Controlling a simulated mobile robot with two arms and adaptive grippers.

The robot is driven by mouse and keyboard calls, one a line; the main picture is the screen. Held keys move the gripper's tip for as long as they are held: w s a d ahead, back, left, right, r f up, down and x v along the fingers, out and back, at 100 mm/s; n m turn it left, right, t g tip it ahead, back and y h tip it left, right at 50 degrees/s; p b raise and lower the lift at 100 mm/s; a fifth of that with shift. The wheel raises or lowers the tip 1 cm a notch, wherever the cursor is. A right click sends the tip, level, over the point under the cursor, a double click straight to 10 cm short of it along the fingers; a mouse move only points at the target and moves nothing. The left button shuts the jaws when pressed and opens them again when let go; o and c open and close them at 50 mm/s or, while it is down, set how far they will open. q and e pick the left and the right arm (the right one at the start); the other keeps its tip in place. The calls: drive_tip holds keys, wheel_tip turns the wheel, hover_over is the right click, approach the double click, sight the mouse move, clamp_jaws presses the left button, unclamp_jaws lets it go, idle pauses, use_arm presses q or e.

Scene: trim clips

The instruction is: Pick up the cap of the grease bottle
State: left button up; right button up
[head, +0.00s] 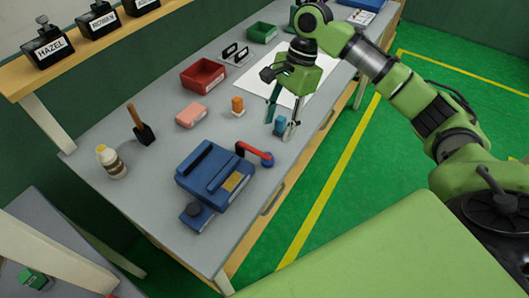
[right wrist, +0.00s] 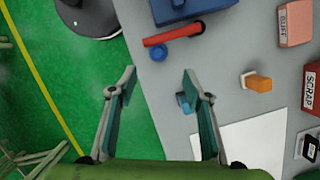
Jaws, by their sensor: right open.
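The bottle (head: 112,162) that looks like the grease bottle stands upright at the left side of the bench in the head view, pale with a brown band. Its cap (head: 101,149) appears to be the small yellowish top, too small to make out clearly. My right gripper (head: 279,130) is open and empty, pointing down over the front edge of the bench, far right of the bottle. In the right wrist view my gripper (right wrist: 159,70) has its fingers wide apart, and the bottle is not visible there. My left gripper is not in view.
A small blue piece (right wrist: 181,103) is by one finger. A wooden-handled brush (head: 140,125), pink block (head: 191,115), orange piece (head: 237,105) and red bin (head: 203,75) stand behind.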

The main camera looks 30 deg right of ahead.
hover_over(269, 153)
drive_tip(key=d, duration=0.2)
wheel_tip(269, 153, down, 4)
drive_tip(key=shift+w+f, duration=0.1)
drive_tip(key=shift+f, duration=0.05)
drive_tip(key=shift+w+a+f, duration=0.15)
drive_tip(key=shift+f, duration=0.2)
drive_tip(key=shift+p+x, duration=0.65)
drive_tip(key=shift+x, duration=1.7)
drive_tip(key=shift+f, duration=0.25)
drive_tip(key=shift+a+f, duration=0.1)
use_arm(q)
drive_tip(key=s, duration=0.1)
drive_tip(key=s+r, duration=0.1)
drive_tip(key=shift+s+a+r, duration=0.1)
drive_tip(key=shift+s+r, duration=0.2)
use_arm(e)
drive_tip(key=c, duration=0.8)
